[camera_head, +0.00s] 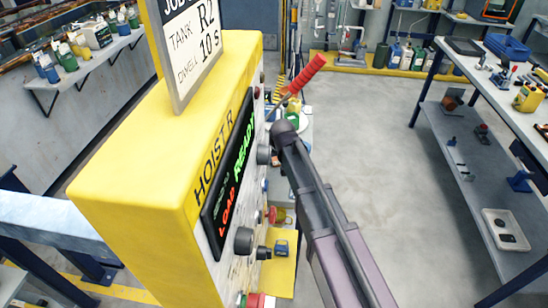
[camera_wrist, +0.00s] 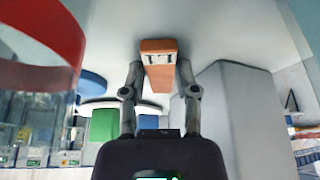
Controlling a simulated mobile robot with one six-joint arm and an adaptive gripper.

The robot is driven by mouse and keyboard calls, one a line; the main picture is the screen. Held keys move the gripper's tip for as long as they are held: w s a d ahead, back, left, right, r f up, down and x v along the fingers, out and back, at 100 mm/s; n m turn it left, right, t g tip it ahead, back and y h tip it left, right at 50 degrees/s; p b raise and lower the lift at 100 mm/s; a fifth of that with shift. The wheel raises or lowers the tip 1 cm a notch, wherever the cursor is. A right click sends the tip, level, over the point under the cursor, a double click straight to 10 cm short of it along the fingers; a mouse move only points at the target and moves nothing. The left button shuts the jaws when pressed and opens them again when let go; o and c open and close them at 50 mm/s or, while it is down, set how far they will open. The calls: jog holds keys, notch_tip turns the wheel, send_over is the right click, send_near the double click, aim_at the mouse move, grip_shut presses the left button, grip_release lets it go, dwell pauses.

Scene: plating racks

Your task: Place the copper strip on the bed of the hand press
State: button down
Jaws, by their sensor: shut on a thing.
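In the wrist view, my gripper (camera_wrist: 159,62) is shut on an orange-brown copper strip (camera_wrist: 158,79). The strip sits between the two fingertips, and part of it is hidden by them. In the head view, a lever with a red grip (camera_head: 306,74) rises behind the yellow hoist cabinet, beside my arm. It looks like the lever of the hand press; the press bed cannot be made out. My gripper and the strip cannot be made out in the head view, where my arm and the cabinet block the area.
The yellow hoist cabinet (camera_head: 120,185) with its sign (camera_head: 190,45) stands close in front, left of my arm. A shelved bench (camera_head: 490,85) with tools stands at the right. Grey floor (camera_head: 390,190) between them is clear. Bottles line the left shelf (camera_head: 95,60).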

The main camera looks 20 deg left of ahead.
jog(key=shift+r, duration=0.1)
notch_tip(320, 180, up, 3)
jog(key=p, duration=0.2)
jog(key=shift+f+p, duration=0.2)
jog(key=shift+p, duration=0.2)
jog(key=s+d, duration=0.3)
jog(key=s, duration=0.1)
jog(key=s+d+r+p, duration=0.1)
jog(key=s+d, duration=0.1)
jog(key=s, duration=0.3)
jog(key=s+d+r+p, duration=0.1)
jog(key=s+d, duration=0.2)
jog(key=s, duration=0.1)
jog(key=shift+s+d+r, duration=0.1)
jog(key=shift+s+d, duration=0.15)
jog(key=shift+d, duration=0.05)
